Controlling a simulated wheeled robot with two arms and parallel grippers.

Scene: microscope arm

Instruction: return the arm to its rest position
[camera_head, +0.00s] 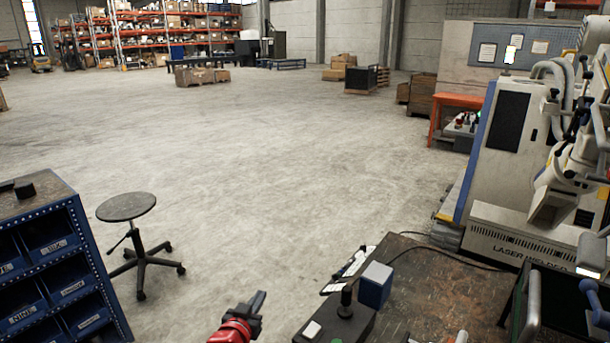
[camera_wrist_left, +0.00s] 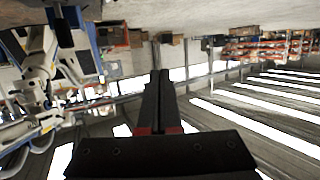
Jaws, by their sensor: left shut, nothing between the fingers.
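My left gripper (camera_head: 258,299), black on a red wrist, is at the bottom of the head view, left of the workbench. It is shut and empty. In the left wrist view its two dark fingers (camera_wrist_left: 159,100) lie together with nothing between them. The white laser welder (camera_head: 507,120) stands at the right. Its white jointed head with microscope-like parts and black knobs (camera_head: 568,180) hangs at the right edge, partly cut off. My gripper is well apart from it. The welder head also seems to show at the left of the left wrist view (camera_wrist_left: 40,70). My right gripper is not in view.
A workbench (camera_head: 430,290) at the bottom right carries a blue-grey block (camera_head: 375,284) and a black joystick box (camera_head: 340,322). A round stool (camera_head: 127,207) and a blue bin cabinet (camera_head: 50,265) stand at the left. The middle floor is clear.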

